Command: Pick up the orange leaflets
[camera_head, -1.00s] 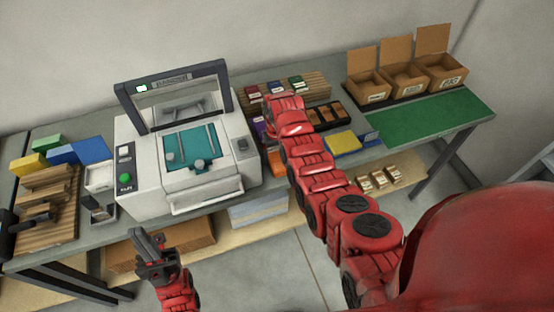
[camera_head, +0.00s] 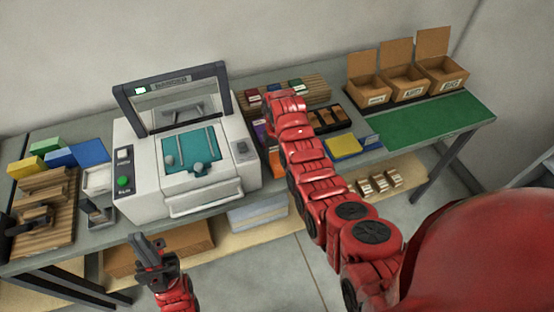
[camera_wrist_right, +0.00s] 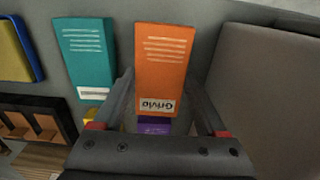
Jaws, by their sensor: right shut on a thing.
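The orange leaflets (camera_wrist_right: 160,62), a stack with white print and a pale label, stand between the fingers of my right gripper (camera_wrist_right: 162,82) in the right wrist view. The gripper is shut on them. In the head view a bit of the orange leaflets (camera_head: 275,162) shows beside my right arm, at bench level to the right of the white machine; my arm hides the right fingers there. My left gripper (camera_head: 148,248) is empty in front of the bench, below the machine; its finger gap is unclear.
Teal leaflets (camera_wrist_right: 90,55) lie beside the orange ones, with a purple piece (camera_wrist_right: 153,127) near the gripper. The white machine (camera_head: 150,190) stands close to the left. A yellow stack (camera_head: 343,146) and a clear green mat (camera_head: 430,125) lie right, below open cardboard boxes (camera_head: 403,82).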

